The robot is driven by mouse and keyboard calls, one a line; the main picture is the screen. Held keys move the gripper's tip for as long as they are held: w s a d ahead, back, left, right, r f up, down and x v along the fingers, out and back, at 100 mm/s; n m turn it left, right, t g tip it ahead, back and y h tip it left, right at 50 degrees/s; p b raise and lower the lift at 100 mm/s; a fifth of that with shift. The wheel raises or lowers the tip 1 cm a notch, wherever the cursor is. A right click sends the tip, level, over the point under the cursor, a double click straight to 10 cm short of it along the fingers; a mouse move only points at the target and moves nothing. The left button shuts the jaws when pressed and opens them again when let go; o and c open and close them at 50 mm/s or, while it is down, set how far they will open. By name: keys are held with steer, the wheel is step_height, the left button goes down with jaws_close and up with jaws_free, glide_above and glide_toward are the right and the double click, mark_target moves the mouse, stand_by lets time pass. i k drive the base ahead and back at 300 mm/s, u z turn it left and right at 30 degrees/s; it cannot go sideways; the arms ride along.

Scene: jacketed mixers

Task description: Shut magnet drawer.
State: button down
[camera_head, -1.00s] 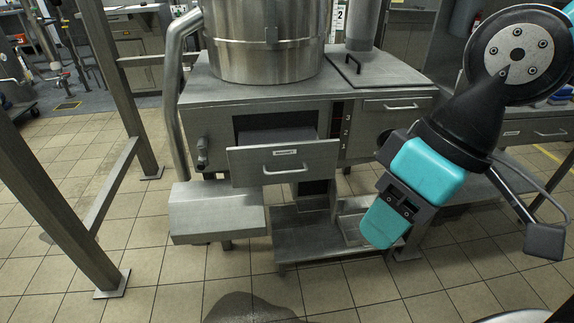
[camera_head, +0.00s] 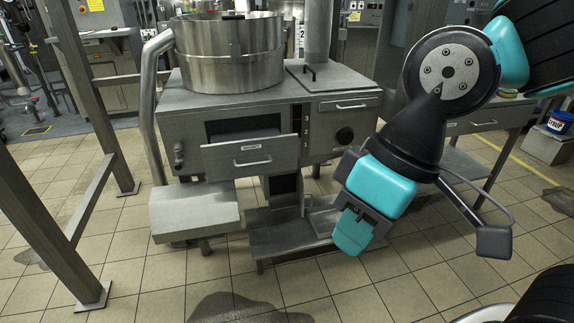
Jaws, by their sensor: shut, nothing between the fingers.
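The magnet drawer (camera_head: 252,157) is a grey metal drawer with a small label and a bar handle (camera_head: 252,162). It stands pulled out from the front of the steel mixer cabinet (camera_head: 240,105), and the dark opening (camera_head: 243,126) shows above and behind its front panel. My gripper (camera_head: 352,232), teal and black, hangs to the right of the drawer and lower in the picture, apart from it. Its fingers are shut and empty. A smaller drawer (camera_head: 349,105) at the cabinet's upper right looks closed.
A large steel drum (camera_head: 229,60) stands on the cabinet. A hooded box (camera_head: 194,210) and a low step (camera_head: 290,240) stand below the drawer. Steel frame posts (camera_head: 45,215) rise at the left. The tiled floor in front is open, with a dark wet patch (camera_head: 235,308).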

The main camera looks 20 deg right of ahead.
mark_target(231, 156)
steer(key=u, duration=0.95)
steer(key=i, duration=0.65)
steer(key=z, duration=0.45)
